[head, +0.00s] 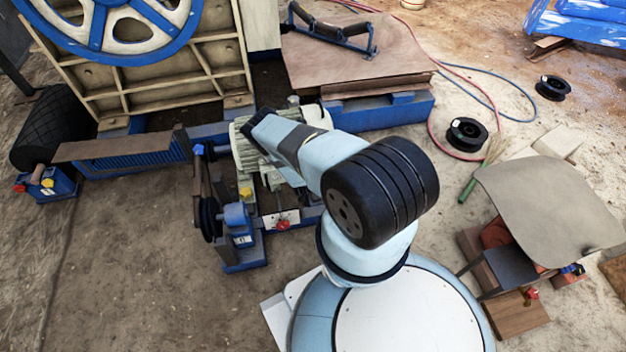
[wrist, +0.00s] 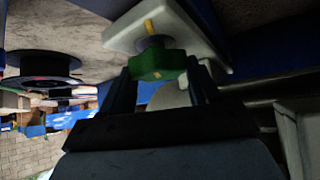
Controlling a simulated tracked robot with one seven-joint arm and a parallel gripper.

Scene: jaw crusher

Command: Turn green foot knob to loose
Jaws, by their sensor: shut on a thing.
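The green foot knob (wrist: 158,64) shows in the wrist view, lobed, with a small orange mark on its edge. It sits against a pale foot plate (wrist: 190,38) that bears a yellow mark near the knob. My gripper (wrist: 161,82) is shut on the knob, with one dark finger on each side of it. In the head view my arm hides the gripper and the green knob. A grey-green ribbed motor (head: 247,150) stands partly behind my arm there.
A red knob (head: 282,225) and a yellow knob (head: 245,193) show by the motor's base. A blue stand (head: 238,240) is close left of my arm. A black spool (head: 467,134) lies at right. Bare ground is open at lower left.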

